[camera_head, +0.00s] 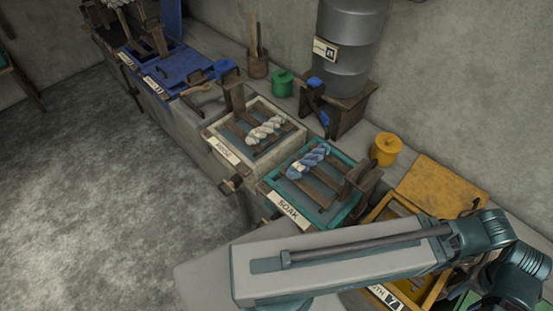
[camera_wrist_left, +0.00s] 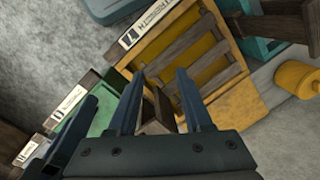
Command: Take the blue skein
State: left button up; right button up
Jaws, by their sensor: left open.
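The blue skein (camera_head: 308,160), a twisted blue-and-white hank, lies across the wooden slats of the teal tray (camera_head: 273,205) labelled SOAK in the head view. Nothing holds it. It is not seen in the left wrist view. My left gripper (camera_wrist_left: 158,78) is open in the left wrist view, its two dark fingers apart. It is over a yellow tray (camera_wrist_left: 143,60) with wooden slats and a label, beside a green box (camera_wrist_left: 103,119). No gripper shows in the head view; my right gripper is not seen.
A pale skein (camera_head: 266,130) lies in the cream tray (camera_head: 221,140) beside the SOAK tray. A yellow pot (camera_head: 386,148), a green pot (camera_head: 281,83) and a grey metal drum (camera_head: 350,45) stand behind. My arm link crosses the lower right, covering part of the yellow tray.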

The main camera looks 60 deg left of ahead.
aim_at(295, 171)
jog(key=u, duration=1.5)
jog(key=i+j, duration=0.35)
jog(key=j, duration=0.2)
jog(key=k+l+z, duration=0.25)
jog(key=k+z, duration=0.15)
jog(key=k+l+z, duration=0.4)
